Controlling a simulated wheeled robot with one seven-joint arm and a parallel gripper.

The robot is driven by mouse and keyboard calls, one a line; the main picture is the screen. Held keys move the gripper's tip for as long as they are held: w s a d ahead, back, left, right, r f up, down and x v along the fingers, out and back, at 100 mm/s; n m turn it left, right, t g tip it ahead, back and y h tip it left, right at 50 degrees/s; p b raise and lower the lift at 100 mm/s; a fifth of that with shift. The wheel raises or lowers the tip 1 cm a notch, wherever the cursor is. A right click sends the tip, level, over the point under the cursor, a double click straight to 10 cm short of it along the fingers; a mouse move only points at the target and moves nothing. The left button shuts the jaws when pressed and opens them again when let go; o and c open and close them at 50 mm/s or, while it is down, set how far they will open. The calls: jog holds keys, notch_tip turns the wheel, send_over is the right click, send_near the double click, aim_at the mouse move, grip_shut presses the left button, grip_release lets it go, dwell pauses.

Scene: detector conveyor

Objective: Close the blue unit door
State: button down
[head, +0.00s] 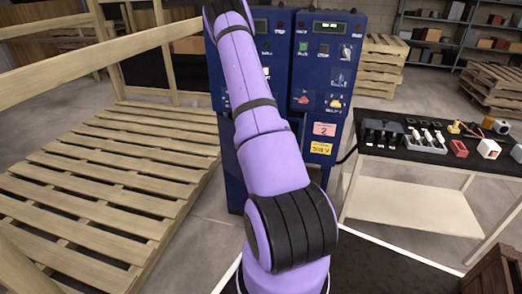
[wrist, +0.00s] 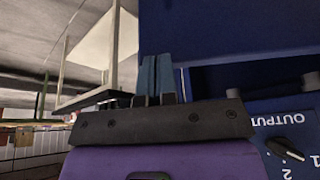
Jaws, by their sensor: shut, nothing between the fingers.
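The blue unit (head: 318,70) stands behind my purple arm in the head view, with displays, knobs and labels on its front. My arm covers part of its left side, and I cannot make out the door's edge there. In the wrist view, a plain blue panel (wrist: 235,25) fills the upper right; I cannot tell whether it is the door. Below it are a dark gap and a blue face (wrist: 285,140) with upside-down "OUTPUT" lettering and a knob. My gripper (wrist: 157,85) is shut and empty, close to the blue panel; contact is unclear. The head view does not show it.
A wooden slatted platform (head: 105,165) with a rail (head: 100,55) lies left of the unit. A black-topped table (head: 400,156) with small parts stands to the right. Pallets (head: 365,65) and shelves (head: 440,40) are behind. Some grey floor is clear between the unit and table.

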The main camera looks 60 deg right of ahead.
jog(key=s+d+n+t, duration=0.1)
jog(key=d+n, duration=0.3)
jog(key=d, duration=1.2)
jog(key=shift+d+t, duration=0.3)
jog(key=shift+t, duration=0.1)
jog(key=shift+a, duration=0.1)
